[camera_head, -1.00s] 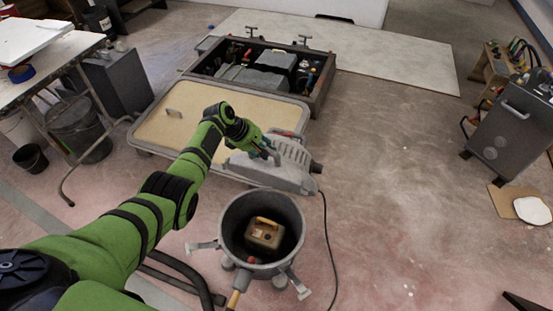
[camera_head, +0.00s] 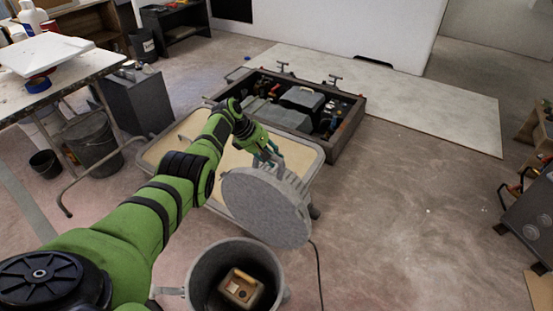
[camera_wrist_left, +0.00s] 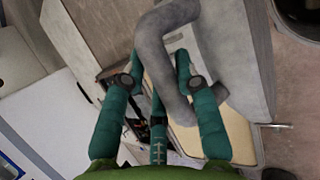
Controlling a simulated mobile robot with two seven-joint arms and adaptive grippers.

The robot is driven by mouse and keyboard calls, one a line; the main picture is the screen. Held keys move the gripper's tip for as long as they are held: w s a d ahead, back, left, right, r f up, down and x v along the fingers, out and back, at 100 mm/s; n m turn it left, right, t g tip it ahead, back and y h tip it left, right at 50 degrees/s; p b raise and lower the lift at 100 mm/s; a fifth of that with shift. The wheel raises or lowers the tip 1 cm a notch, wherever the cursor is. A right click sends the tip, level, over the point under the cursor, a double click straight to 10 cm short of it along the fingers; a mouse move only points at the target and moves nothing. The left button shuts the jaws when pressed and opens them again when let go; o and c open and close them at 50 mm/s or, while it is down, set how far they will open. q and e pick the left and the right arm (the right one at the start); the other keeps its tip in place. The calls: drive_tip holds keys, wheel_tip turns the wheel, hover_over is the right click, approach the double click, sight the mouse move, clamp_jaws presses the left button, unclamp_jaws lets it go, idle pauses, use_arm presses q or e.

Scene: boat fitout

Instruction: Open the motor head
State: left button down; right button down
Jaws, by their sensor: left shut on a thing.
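The grey motor head (camera_head: 265,207) hangs tilted above and behind the open canister, its flat round underside facing my head camera. My left gripper (camera_head: 269,155) is shut on its handle. In the left wrist view, the teal fingers (camera_wrist_left: 165,88) close around the curved grey handle (camera_wrist_left: 165,50). The grey canister (camera_head: 202,262) stands upright on the floor at the bottom of the head view, partly cut off. The head is apart from the canister rim. My right gripper is not in view.
A low bordered tan panel (camera_head: 165,160) lies behind the motor head. A dark open crate of gear (camera_head: 346,135) stands beyond it. A black cable (camera_head: 320,275) runs down to the floor. The floor to the right is largely clear; a table (camera_head: 75,75) stands left.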

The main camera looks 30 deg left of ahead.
use_arm(q)
drive_tip(key=shift+s+f, duration=0.15)
drive_tip(key=shift+f, duration=0.05)
drive_tip(key=c, duration=0.9)
unclamp_jaws()
drive_tip(key=shift+r, duration=0.1)
drive_tip(key=shift+a+r, duration=0.25)
drive_tip(key=shift+r, duration=0.15)
drive_tip(key=v, duration=1.1)
drive_tip(key=shift+d+f, duration=0.1)
drive_tip(key=shift+f, duration=0.05)
